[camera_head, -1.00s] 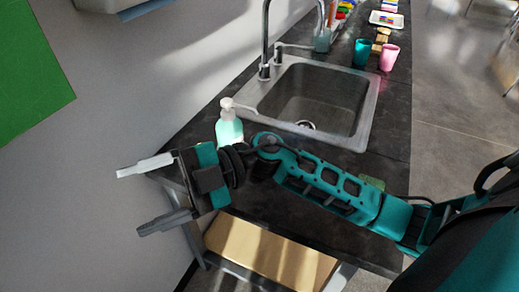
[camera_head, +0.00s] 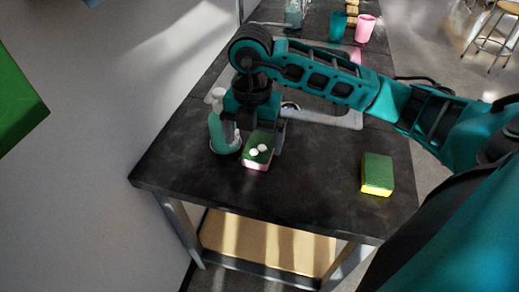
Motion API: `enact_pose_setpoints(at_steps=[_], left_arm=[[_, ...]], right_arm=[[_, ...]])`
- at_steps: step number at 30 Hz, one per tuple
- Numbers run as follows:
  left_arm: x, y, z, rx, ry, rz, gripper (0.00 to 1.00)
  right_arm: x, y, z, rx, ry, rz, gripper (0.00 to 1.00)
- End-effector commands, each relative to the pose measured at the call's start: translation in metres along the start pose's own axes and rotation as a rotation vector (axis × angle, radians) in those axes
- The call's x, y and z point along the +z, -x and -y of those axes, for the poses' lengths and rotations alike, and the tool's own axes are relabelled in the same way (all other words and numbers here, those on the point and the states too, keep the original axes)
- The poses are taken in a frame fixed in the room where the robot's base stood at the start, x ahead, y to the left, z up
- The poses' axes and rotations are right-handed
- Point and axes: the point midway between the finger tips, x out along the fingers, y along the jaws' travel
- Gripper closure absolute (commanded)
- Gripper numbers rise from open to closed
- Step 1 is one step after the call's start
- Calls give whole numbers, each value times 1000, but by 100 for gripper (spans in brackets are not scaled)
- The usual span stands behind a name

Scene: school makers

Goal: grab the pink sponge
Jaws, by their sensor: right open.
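The pink sponge (camera_head: 256,166) lies on the dark counter, with a green top and a pink lower side. Two small white spots show on its top. My right gripper (camera_head: 260,140) points down right at the sponge, jaws open. One finger shows on each side of the sponge's far part; I cannot tell whether they touch it. The gripper body hides the sponge's far end. My left gripper is not in view.
A soap pump bottle (camera_head: 221,131) stands close to the left of my right gripper. A yellow sponge with a green top (camera_head: 377,174) lies to the right on the counter (camera_head: 315,195). Teal (camera_head: 337,26) and pink (camera_head: 365,29) cups stand at the back. The counter's front is clear.

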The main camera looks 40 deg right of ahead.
Motion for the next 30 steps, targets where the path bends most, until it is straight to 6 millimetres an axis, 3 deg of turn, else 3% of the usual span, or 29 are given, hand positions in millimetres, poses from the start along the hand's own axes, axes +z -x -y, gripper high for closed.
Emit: enact_pose_setpoints(at_steps=[18, 26, 30], left_arm=[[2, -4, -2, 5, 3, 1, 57], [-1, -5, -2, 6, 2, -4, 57], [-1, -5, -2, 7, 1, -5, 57]], right_arm=[[-1, -71, 0, 0, 3, -4, 1], [-1, -73, -1, 2, 3, -3, 1], [-1, -73, -1, 2, 3, -3, 13]])
